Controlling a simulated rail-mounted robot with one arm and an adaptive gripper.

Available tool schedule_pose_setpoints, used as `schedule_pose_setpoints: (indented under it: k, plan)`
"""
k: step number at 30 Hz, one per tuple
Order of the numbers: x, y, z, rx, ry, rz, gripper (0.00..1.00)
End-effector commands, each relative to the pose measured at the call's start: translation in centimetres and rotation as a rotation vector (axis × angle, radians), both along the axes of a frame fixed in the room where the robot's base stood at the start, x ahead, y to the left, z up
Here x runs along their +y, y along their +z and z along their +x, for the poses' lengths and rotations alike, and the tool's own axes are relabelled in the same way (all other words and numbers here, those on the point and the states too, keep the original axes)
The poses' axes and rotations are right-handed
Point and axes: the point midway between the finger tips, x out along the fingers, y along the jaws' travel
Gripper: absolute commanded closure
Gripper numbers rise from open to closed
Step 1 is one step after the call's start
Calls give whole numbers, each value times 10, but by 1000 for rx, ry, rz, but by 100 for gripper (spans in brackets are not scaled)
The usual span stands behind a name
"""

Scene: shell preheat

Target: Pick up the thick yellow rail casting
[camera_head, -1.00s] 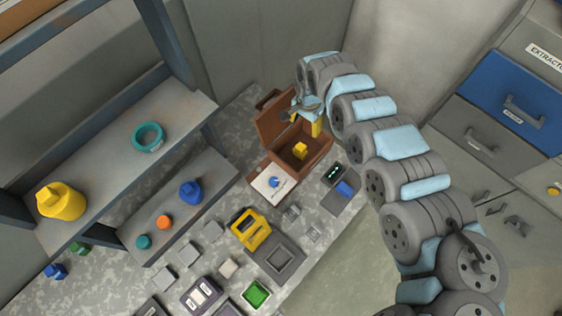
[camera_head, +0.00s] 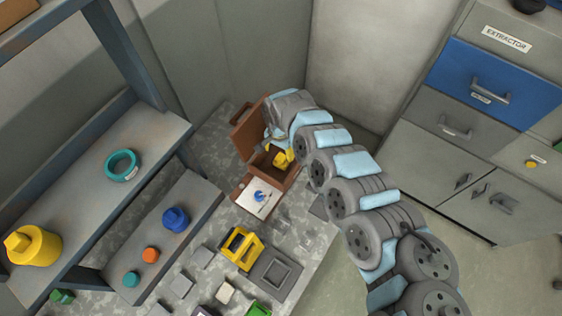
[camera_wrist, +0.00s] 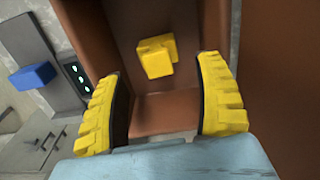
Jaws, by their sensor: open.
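A yellow casting (camera_wrist: 156,56) lies inside the brown open box (camera_wrist: 160,112). In the wrist view it looks like a thick block with a smaller step on its side. In the head view the box (camera_head: 240,193) stands on the bench with its lid up, and yellow shows inside it, partly hidden by my arm. My gripper (camera_wrist: 165,95) is open, with its yellow ribbed fingers spread over the box. The casting is between and beyond the fingertips, not touching them. In the head view my gripper (camera_head: 283,157) is at the box opening, and its yellow is hard to part from the casting.
A yellow-and-grey device (camera_head: 240,247) stands nearer. A shelf (camera_head: 95,180) with coloured parts is at left, drawers (camera_head: 490,90) at right.

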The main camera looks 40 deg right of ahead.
Motion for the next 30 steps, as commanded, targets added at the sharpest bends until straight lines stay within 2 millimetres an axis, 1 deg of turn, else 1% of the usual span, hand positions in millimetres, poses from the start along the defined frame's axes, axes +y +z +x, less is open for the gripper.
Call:
schedule_pose_setpoints:
  k: [1,3,6,11,14,21,24,30]
  plan:
    - [2,-9,0,2,1,4,30]
    - [3,-17,0,1,1,4,30]
    - [2,-25,0,2,1,4,30]
    - [1,-30,0,1,2,1,30]
    - [0,-36,0,1,1,1,30]
    - [-4,-65,-1,0,1,2,30]
    - [-5,-74,-1,-1,0,1,30]
    - [-5,-80,-2,0,0,0,30]
